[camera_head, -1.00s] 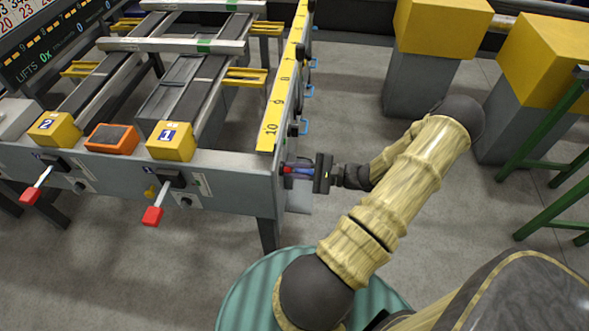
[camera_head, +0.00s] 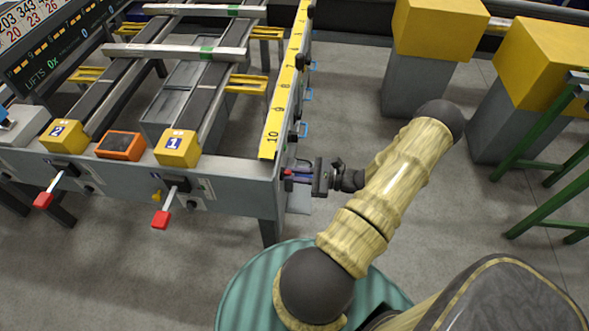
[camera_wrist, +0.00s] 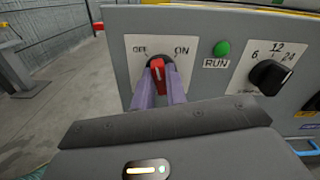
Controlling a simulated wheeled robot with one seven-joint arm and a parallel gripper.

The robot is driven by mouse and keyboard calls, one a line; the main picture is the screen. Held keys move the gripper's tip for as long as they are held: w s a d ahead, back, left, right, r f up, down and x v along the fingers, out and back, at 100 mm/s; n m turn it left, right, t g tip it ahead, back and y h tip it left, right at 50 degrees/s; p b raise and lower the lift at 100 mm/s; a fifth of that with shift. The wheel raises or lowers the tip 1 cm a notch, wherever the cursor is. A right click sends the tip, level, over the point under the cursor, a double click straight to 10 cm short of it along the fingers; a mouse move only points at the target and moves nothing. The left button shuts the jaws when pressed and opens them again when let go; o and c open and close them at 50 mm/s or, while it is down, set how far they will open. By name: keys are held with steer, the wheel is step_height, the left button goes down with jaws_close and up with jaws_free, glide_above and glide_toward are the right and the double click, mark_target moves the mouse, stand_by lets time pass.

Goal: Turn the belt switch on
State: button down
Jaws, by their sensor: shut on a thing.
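The belt switch is a red knob (camera_wrist: 157,72) on a white plate marked OFF at left and ON at right, on the grey end panel (camera_wrist: 205,80) of the runout table. The knob stands close to upright between the two labels, its top leaning slightly toward OFF. My gripper (camera_wrist: 160,91) is shut on the knob, one purple finger on each side. In the head view, my gripper (camera_head: 291,174) reaches the table's right end from the right. The fingers hide part of the plate and the knob's base.
A green RUN lamp (camera_wrist: 221,48) and a black dial (camera_wrist: 270,77) are right of the switch. Red-tipped levers (camera_head: 161,219) stick out of the table's front. Yellow-topped blocks (camera_head: 440,30) and a green frame (camera_head: 545,150) stand at right. The floor between is clear.

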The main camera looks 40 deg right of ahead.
steer(key=m+p, duration=0.2)
steer(key=m, duration=0.4)
steer(key=m+p, duration=0.2)
steer(key=m, duration=0.3)
steer(key=shift+w+d+f+m, duration=0.1)
steer(key=shift+d+m, duration=0.1)
steer(key=shift+m, duration=0.2)
steer(key=c, duration=1.4)
jaws_free()
steer(key=shift+c, duration=0.2)
steer(key=b+v, duration=0.2)
steer(key=v, duration=1.5)
steer(key=shift+s, duration=0.25)
steer(key=shift+d, duration=0.1)
